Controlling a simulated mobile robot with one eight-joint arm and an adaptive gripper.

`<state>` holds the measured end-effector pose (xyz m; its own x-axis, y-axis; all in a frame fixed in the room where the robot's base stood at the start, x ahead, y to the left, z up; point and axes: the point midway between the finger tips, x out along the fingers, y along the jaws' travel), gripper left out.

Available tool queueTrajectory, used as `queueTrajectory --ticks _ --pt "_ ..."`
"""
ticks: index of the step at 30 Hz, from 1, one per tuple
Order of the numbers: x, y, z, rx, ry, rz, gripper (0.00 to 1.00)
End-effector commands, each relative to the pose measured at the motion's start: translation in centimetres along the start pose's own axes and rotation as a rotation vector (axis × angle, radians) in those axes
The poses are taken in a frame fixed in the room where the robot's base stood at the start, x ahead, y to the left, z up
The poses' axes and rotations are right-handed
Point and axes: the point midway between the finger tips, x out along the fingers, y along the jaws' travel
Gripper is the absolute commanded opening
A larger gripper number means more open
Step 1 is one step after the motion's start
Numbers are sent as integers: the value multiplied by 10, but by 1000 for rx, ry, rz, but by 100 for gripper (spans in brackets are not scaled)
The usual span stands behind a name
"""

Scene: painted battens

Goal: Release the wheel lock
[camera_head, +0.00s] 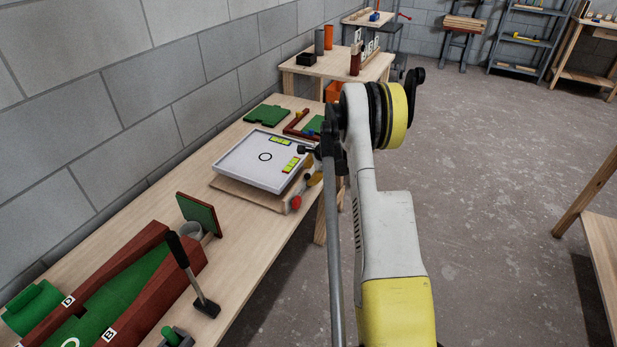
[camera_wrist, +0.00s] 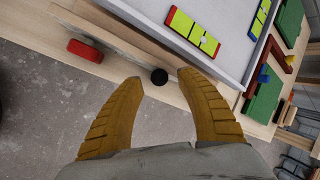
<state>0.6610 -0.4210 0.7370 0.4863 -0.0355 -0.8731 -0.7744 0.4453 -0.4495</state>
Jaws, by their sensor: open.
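A white tray (camera_head: 232,160) with a dark ring mark and yellow-green strips lies on a wooden base (camera_head: 240,191) on the bench. On the front side of the base is a red block-like part (camera_head: 296,202), which also shows at the upper left of the wrist view (camera_wrist: 85,50). A round black knob (camera_wrist: 159,76) is on the same edge in the wrist view. I cannot tell which part is the wheel lock. My gripper (camera_wrist: 158,80) is open, its yellow fingers on either side of the knob in the picture; contact cannot be told. It partly shows beside the tray (camera_head: 314,179).
Green panels (camera_head: 267,114) and a red-brown frame with blue and yellow pieces lie behind the tray. A green panel (camera_head: 198,214), a black-handled tool (camera_head: 190,275) and a red-brown trough (camera_head: 130,265) are nearer. The floor (camera_head: 480,200) to the right is clear.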

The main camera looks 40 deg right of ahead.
Motion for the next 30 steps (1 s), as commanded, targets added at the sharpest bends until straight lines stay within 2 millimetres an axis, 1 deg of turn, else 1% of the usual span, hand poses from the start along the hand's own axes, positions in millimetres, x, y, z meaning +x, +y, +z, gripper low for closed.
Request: queueTrajectory --ticks 1,6,9,13,18,26,28,29,30 --pt "-12 0 0 1 1 0 44" --pt "-51 1 -1 1 1 0 44" --pt "-71 0 -1 2 1 1 44" --pt "-88 1 -1 1 1 0 44" --pt "-97 0 -1 1 1 0 44" --pt "-97 0 -1 0 1 0 44" --pt "-95 1 4 -11 -1 -4 44" --pt "-93 1 10 -22 -4 -9 44" --pt "-90 2 19 -43 -7 -17 44"
